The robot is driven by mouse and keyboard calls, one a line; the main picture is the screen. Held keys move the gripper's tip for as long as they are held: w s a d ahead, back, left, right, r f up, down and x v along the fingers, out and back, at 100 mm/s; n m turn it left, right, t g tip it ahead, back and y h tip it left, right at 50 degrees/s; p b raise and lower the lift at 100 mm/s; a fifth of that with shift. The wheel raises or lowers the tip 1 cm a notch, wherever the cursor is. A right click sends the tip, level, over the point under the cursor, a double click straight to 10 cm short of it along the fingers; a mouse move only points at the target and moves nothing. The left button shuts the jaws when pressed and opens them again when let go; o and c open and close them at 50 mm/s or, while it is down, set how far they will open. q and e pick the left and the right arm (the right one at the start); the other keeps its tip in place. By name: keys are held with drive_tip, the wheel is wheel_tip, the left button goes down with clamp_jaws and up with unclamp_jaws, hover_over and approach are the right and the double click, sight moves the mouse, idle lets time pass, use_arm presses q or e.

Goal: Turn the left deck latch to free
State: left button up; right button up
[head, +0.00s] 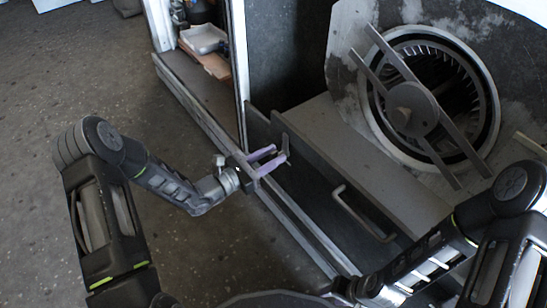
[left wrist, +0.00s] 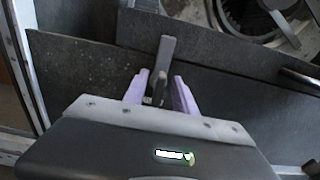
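The left deck latch (head: 286,142) is a small dark grey bar at the left end of the deck front. In the left wrist view the latch (left wrist: 167,52) stands upright, its lower part between my purple fingers. My left gripper (head: 281,153) has its fingers apart, one on each side of the latch. In the left wrist view my left gripper (left wrist: 160,78) shows a small gap to the latch at the left finger; contact at the right finger is unclear. My right arm comes in at the lower right, and its gripper's fingers cannot be made out.
The grey deck (head: 368,155) has a dark front panel with a bar handle (head: 362,212). A cabinet with trays (head: 204,40) stands at the upper left. The floor at left is clear.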

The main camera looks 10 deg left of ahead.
use_arm(q)
drive_tip(key=shift+w+d, duration=0.2)
drive_tip(key=shift+w, duration=0.05)
clamp_jaws()
idle(1.4)
